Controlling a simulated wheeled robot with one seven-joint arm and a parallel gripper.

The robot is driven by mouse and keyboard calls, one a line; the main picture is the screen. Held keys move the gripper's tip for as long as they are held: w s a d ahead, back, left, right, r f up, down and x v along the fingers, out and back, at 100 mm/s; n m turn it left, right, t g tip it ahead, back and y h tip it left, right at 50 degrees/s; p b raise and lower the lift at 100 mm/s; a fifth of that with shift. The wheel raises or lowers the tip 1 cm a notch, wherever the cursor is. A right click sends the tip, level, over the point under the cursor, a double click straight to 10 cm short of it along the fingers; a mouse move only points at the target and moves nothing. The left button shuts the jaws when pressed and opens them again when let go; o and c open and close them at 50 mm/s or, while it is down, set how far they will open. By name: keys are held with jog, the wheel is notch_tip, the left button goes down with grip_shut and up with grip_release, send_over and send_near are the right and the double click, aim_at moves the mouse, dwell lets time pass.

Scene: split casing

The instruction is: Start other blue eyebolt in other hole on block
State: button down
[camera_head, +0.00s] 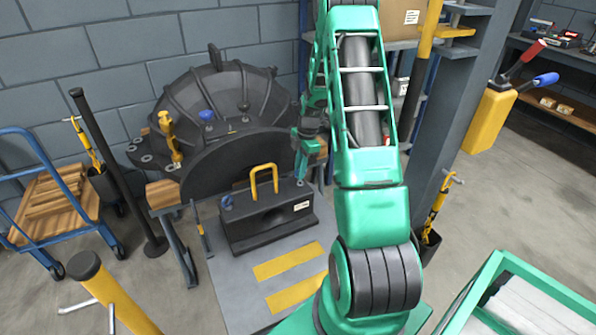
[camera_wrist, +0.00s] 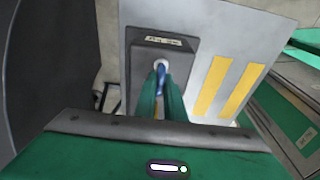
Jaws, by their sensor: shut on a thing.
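The black block (camera_head: 262,236) stands on the grey plate, with a yellow U-shaped handle (camera_head: 264,180) on top and a label on its front right. One blue eyebolt (camera_head: 227,202) sits at the block's left end. My gripper (camera_head: 301,172) is over the block's right end. In the wrist view its green fingers (camera_wrist: 161,84) are shut on another blue eyebolt (camera_wrist: 160,72). That eyebolt lines up with a pale-ringed hole (camera_wrist: 159,63) near the labelled end of the block. I cannot tell whether its tip is inside the hole.
The large black ribbed casing (camera_head: 222,95) stands behind the block, with a blue eyebolt (camera_head: 207,116) and a yellow fitting (camera_head: 168,135) on it. A grey column (camera_head: 447,130) rises at right. The plate with yellow stripes (camera_head: 288,262) is clear in front.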

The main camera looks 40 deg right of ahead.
jog(key=shift+f, duration=0.55)
dwell(0.4)
jog(key=m, duration=0.3)
jog(key=shift+t, duration=0.3)
jog(key=m, duration=0.4)
jog(key=shift+m+h, duration=0.4)
jog(key=m, duration=0.3)
jog(key=shift+t, duration=0.3)
jog(key=m+h, duration=0.1)
jog(key=m, duration=0.3)
jog(key=shift+w, duration=0.1)
jog(key=c, duration=1.8)
grip_release()
jog(key=shift+f, duration=0.1)
